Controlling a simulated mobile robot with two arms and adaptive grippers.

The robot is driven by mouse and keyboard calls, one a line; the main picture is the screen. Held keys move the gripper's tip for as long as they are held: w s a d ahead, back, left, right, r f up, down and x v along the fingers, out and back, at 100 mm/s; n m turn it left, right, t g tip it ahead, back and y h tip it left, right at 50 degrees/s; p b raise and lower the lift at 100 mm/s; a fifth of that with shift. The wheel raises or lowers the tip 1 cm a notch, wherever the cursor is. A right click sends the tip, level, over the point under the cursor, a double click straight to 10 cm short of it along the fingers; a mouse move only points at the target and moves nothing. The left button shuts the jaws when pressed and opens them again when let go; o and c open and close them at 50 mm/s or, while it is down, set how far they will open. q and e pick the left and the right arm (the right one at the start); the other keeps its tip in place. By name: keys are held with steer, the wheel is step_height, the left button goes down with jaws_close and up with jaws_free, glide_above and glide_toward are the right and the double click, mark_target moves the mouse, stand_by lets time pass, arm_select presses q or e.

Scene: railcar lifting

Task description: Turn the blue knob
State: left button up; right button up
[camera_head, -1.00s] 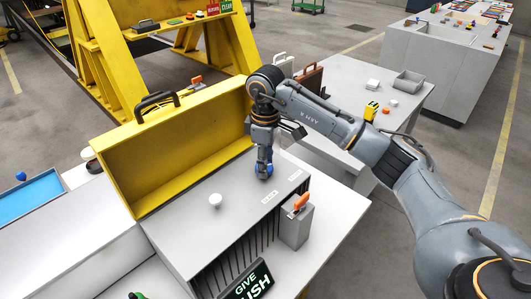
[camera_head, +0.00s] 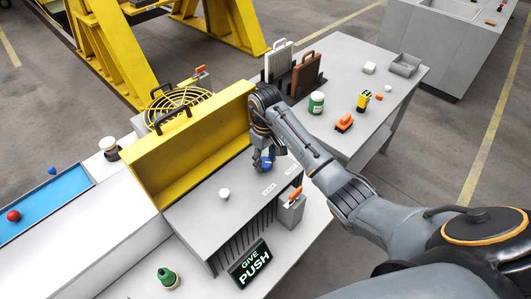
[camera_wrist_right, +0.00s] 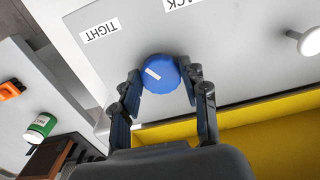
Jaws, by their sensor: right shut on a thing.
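The blue knob (camera_head: 262,162) sits on the grey top of the box with the raised yellow lid (camera_head: 190,143). In the right wrist view the blue knob (camera_wrist_right: 159,74) shows a white mark on its face, pointing roughly between the labels. One label reads TIGHT (camera_wrist_right: 101,30); the other, partly cut off, ends in "ACK" (camera_wrist_right: 182,2). My right gripper (camera_wrist_right: 163,86) is shut on the knob, one finger on each side. In the head view the right gripper (camera_head: 264,158) comes down on it from above. My left gripper is not in view.
A white knob (camera_head: 224,195) stands on the same grey top. An orange-handled switch (camera_head: 292,205) and a lit GIVE PUSH sign (camera_head: 250,263) are at the box's front. A side table (camera_head: 345,75) holds a green-and-white jar (camera_head: 317,102) and an orange item (camera_head: 344,123).

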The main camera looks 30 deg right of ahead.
stand_by(0.4)
steer(key=o, duration=1.1)
steer(key=shift+o, duration=0.2)
